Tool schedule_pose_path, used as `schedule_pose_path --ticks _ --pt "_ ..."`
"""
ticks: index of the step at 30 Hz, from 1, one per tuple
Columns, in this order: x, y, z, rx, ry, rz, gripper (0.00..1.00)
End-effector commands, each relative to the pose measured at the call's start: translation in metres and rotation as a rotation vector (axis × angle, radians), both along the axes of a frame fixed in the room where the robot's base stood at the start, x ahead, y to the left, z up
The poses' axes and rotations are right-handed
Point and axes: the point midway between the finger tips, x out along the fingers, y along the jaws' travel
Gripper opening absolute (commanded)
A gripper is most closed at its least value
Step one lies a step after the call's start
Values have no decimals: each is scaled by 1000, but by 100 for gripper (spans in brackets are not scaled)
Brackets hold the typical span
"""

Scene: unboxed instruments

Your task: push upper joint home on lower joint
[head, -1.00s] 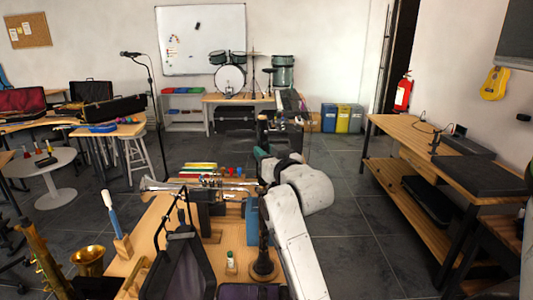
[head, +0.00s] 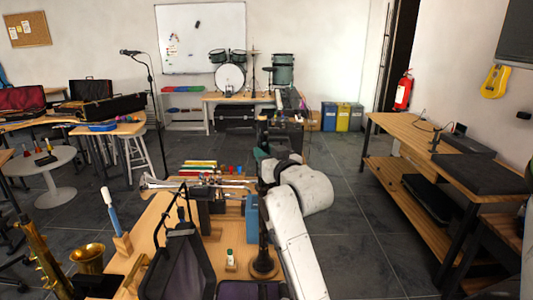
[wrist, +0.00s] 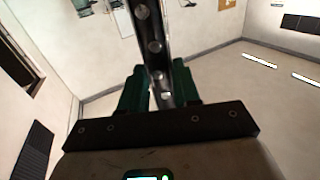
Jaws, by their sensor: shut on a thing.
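My gripper (head: 262,160), at the end of my white arm, is above the near work table. In the wrist view, its dark green fingers (wrist: 160,90) are shut on the upper joint (wrist: 153,45), a dark tube with round silvery parts. In the head view, a black instrument column stands upright below the gripper. Its lower part, which looks like the lower joint (head: 263,235), rises from a round wooden base (head: 264,270). My arm and gripper partly cover the top of the column, so I cannot tell how closely the two joints meet.
The wooden table (head: 150,225) is crowded. A blue item (head: 252,215) stands just left of the column, with a small bottle (head: 230,258) and open dark cases (head: 180,265) nearby. A brass instrument (head: 88,258) is at the left. Floor right of my arm is clear.

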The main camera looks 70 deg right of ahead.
Motion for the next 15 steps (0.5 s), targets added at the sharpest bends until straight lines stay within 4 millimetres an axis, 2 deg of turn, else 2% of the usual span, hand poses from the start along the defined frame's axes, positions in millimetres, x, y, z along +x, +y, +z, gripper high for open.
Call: schedule_pose_path --ticks 9,10,15 --pt "0 0 2 -3 -3 0 0" --pt "0 0 2 -3 -4 0 34" --pt "0 0 2 -3 -3 0 51"
